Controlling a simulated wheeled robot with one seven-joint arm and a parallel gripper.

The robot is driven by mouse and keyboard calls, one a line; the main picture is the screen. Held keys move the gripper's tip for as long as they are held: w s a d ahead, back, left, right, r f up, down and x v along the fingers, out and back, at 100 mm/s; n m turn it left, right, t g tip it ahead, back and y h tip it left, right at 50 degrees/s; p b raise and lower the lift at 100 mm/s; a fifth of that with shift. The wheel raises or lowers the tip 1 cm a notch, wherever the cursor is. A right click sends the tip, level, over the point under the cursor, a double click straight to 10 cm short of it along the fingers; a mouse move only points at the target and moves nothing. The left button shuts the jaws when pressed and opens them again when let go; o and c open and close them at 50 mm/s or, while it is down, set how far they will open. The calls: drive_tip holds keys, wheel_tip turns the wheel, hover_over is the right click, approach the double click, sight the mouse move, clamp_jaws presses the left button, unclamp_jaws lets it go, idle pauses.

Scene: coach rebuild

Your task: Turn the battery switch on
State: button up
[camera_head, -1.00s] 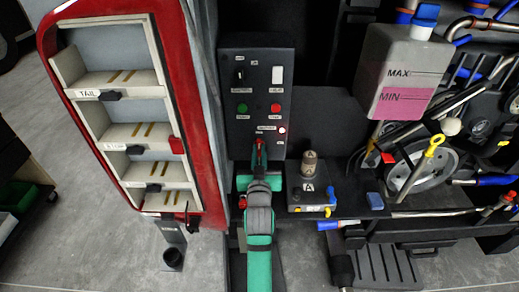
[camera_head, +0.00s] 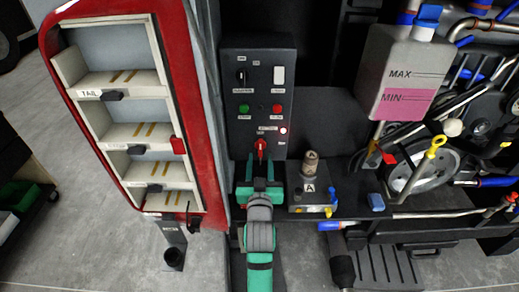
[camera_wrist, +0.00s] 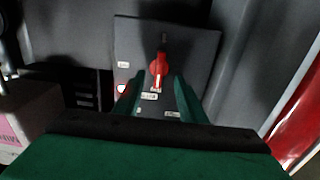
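The battery switch (camera_head: 261,147) is a red handle at the bottom of the dark control panel (camera_head: 258,65). It stands roughly upright in the head view. In the wrist view the red handle (camera_wrist: 159,69) shows between and beyond the fingertips, with small labels around it that I cannot read. My green gripper (camera_head: 260,170) is just below and in front of the switch. Its two fingers are apart in the wrist view (camera_wrist: 157,88), with a visible gap and nothing clearly clamped.
The panel also carries a black knob (camera_head: 241,76), a green button (camera_head: 244,109), a red button (camera_head: 277,109) and a lit indicator (camera_head: 283,130). A red-framed shelf door (camera_head: 185,110) stands left.

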drive_tip(key=s, duration=0.5)
idle(0.4)
drive_tip(key=s+f+g, duration=0.1)
drive_tip(key=s+f, duration=0.4)
drive_tip(key=s, duration=0.9)
drive_tip(key=s+f, duration=0.5)
drive_tip(key=s, duration=0.9)
drive_tip(key=s+f+g, duration=0.1)
drive_tip(key=s+f, duration=0.3)
drive_tip(key=s, duration=1.1)
drive_tip(key=shift+f+g, duration=0.3)
drive_tip(key=shift+f, duration=0.1)
drive_tip(key=shift+s, duration=0.1)
